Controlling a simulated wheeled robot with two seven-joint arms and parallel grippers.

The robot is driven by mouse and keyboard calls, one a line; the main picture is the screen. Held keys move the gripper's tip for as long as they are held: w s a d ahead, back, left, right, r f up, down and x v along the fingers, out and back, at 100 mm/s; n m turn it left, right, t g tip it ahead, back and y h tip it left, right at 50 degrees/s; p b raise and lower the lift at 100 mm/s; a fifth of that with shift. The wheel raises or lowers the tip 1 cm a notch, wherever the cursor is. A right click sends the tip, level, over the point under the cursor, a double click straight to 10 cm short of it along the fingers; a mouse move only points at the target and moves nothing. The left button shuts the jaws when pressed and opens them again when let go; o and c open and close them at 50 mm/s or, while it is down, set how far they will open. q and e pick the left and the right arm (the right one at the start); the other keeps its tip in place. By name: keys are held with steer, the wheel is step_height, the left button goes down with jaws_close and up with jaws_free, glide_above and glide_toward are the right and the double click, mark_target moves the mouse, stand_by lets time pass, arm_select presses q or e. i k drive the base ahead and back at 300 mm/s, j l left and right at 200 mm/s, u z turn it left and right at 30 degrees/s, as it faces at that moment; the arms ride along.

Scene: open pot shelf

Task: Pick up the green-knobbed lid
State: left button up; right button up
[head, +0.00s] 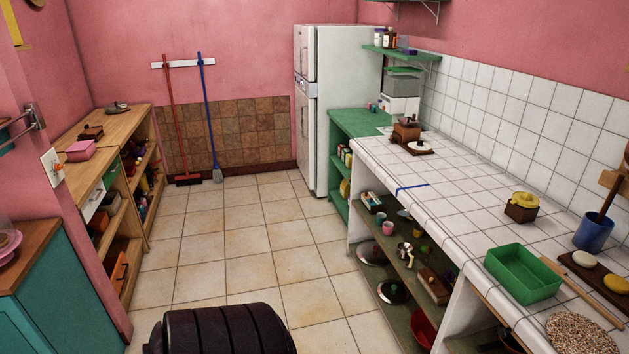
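Two round lids lie on the bottom of the open shelf under the white tiled counter, at the right of the head view. The nearer lid (393,292) is dark with a pale rim, and its knob looks greenish, though it is too small to be sure. The farther lid (370,253) lies behind it, partly in the shelf's shadow; its knob colour cannot be told. Neither gripper is in view.
The shelf board (410,268) above the lids holds cups, a metal item and a wooden box (434,286). A red bowl (423,328) stands nearer on the shelf. The tiled counter (440,205) overhangs them. The floor (250,245) in front is clear.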

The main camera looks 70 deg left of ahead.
mark_target(394, 292)
steer(key=u, duration=1.5)
steer(key=z, duration=1.55)
steer(key=u, duration=1.5)
steer(key=z, duration=0.4)
steer(key=i+j+z, duration=0.1)
steer(key=z, duration=0.25)
steer(key=j+z, duration=0.15)
steer(key=z, duration=0.25)
steer(key=i+j+z, duration=0.2)
steer(key=j+z, duration=0.15)
steer(key=j, duration=0.45)
steer(key=i+j+z, duration=0.1)
steer(key=j+z, duration=0.25)
steer(key=j, duration=0.5)
steer(key=j+z, duration=0.35)
steer(key=j, duration=0.5)
